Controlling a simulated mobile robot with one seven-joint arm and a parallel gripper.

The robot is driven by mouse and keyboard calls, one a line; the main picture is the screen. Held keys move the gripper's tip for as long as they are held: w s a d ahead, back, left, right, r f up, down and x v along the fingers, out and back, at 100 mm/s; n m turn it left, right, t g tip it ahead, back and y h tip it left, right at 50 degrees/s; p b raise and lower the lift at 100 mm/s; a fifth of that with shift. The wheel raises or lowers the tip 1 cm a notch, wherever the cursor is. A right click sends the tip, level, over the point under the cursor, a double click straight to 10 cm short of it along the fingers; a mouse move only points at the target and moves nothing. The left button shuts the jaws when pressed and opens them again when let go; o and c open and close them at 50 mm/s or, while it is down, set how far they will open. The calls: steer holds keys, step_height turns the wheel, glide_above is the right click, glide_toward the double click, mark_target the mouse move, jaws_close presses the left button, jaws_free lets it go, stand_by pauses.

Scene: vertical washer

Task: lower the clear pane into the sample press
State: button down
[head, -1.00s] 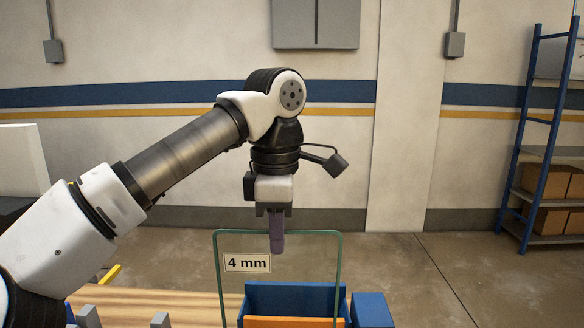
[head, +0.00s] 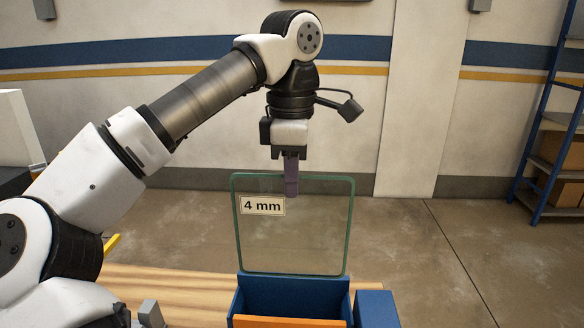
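The clear pane (head: 310,235) has a green-tinted edge and a "4 mm" label at its upper left. It hangs upright below my gripper (head: 291,190). The purplish fingers are closed over its top edge, right of the label; they show edge-on. The sample press appears to be the blue open-topped box (head: 234,298) with an orange front part (head: 290,322) at the bottom of the view. The pane's lower edge shows just at the height of the box's back rim. I cannot tell its exact depth relative to the slot. The box's lower part is cut off.
A blue shelf rack (head: 545,150) with cardboard boxes stands far right, across open floor.

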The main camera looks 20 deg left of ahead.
mark_target(292, 219)
steer(key=shift+f, duration=2.05)
steer(key=shift+w+f+b, duration=0.1)
steer(key=shift+f+b, duration=3.9)
steer(key=shift+f, duration=1.85)
steer(key=c, duration=2.1)
jaws_free()
steer(key=o, duration=0.5)
steer(key=shift+o, duration=0.2)
steer(key=shift+r+p, duration=3.1)
steer(key=shift+r, duration=0.95)
